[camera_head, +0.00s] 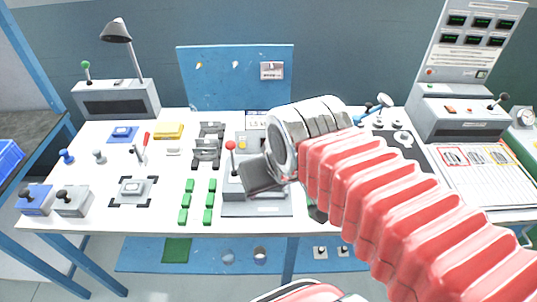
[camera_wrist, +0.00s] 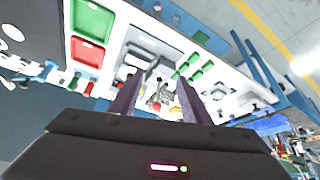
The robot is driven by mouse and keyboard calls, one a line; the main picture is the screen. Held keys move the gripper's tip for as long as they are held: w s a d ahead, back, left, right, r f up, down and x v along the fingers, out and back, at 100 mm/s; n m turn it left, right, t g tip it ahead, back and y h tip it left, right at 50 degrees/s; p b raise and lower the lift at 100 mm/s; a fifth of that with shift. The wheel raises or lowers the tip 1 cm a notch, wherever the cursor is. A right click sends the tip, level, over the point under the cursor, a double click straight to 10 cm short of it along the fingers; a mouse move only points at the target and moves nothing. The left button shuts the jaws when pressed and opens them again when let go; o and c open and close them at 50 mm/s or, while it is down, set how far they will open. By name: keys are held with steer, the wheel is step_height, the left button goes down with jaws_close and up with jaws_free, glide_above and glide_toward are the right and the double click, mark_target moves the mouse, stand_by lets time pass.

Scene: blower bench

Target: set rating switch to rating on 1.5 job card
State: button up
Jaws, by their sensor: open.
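My gripper (camera_head: 262,174) hangs over the middle of the bench, its dark body in front of a grey unit (camera_head: 258,208) that carries a red-knobbed lever (camera_head: 231,160). In the wrist view my gripper (camera_wrist: 155,88) has its two dark fingers apart, with no held object visible between them. A small metallic fitting (camera_wrist: 157,96) shows beyond them; I cannot tell whether it is the rating switch. Outlined cards (camera_head: 453,157) lie on the right side of the bench; their print is too small to read, so I cannot tell which is the 1.5 job card.
A console (camera_head: 455,117) with several displays stands at the right. Two small boxes with black knobs (camera_head: 72,200) sit at the front left. Green blocks (camera_head: 187,200) stand left of the grey unit. A lamp (camera_head: 116,32) rises at the back left. My arm covers much of the right-centre bench.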

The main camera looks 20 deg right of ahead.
steer(key=w+d+r+m+g, duration=0.1)
steer(key=w+d+g, duration=0.25)
steer(key=w, duration=0.95)
steer(key=w+d+f+g, duration=0.1)
steer(key=w+d+f, duration=0.2)
steer(key=w, duration=0.2)
steer(key=w+d+f+m+g, duration=0.1)
steer(key=w+d+f, duration=0.2)
steer(key=w, duration=0.3)
steer(key=shift+d, duration=0.5)
steer(key=shift+w+f, duration=0.1)
steer(key=shift+f, duration=0.1)
step_height(320, 180, down, 14)
steer(key=shift+r, duration=0.15)
